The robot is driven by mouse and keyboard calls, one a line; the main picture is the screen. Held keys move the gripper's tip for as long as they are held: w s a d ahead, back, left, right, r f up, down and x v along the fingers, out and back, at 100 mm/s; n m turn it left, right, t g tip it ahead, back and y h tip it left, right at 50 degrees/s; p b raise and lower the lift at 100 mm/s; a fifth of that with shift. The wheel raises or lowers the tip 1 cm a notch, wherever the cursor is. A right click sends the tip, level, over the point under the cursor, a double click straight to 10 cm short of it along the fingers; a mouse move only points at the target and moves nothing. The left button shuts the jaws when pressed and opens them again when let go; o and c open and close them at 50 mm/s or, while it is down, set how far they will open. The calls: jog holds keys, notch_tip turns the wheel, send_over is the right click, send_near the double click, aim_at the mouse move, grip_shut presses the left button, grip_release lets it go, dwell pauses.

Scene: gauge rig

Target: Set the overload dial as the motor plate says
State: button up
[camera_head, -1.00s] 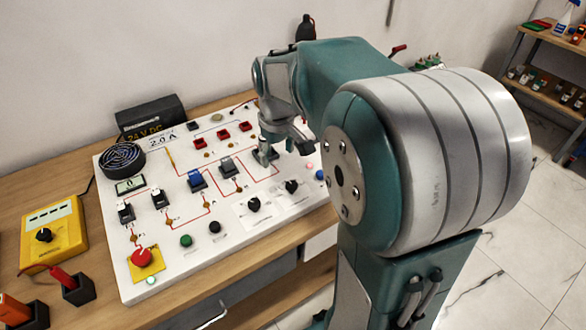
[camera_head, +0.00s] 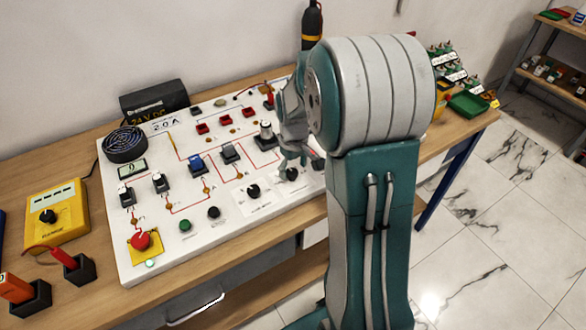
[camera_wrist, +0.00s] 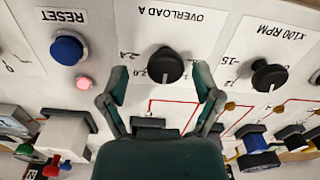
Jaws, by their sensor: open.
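The overload dial (camera_wrist: 165,66) is a black knob under the label "OVERLOAD A", upside down in the wrist view. Numbers such as 2.4 show beside it; I cannot tell its exact setting. My gripper (camera_wrist: 162,77) is open, with one fingertip on each side of the knob; I cannot tell whether they touch it. In the head view the dial (camera_head: 292,174) is at the panel's front right, just below my gripper (camera_head: 297,160), partly hidden. The motor plate (camera_head: 165,124) reads 2.0 A, behind the round black motor (camera_head: 125,145).
The x100 RPM dial (camera_wrist: 268,76) is beside the overload dial. On the other side are the blue RESET button (camera_wrist: 67,48) and a pink lamp (camera_wrist: 83,83). A grey-topped switch block (camera_head: 265,133) stands behind my gripper. A yellow meter (camera_head: 57,215) is at the left.

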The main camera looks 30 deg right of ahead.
jog(key=shift+f, duration=0.25)
jog(key=shift+a, duration=0.45)
jog(key=c, duration=1.1)
grip_shut()
jog(key=shift+d, duration=0.2)
jog(key=shift+s+a+f, duration=0.1)
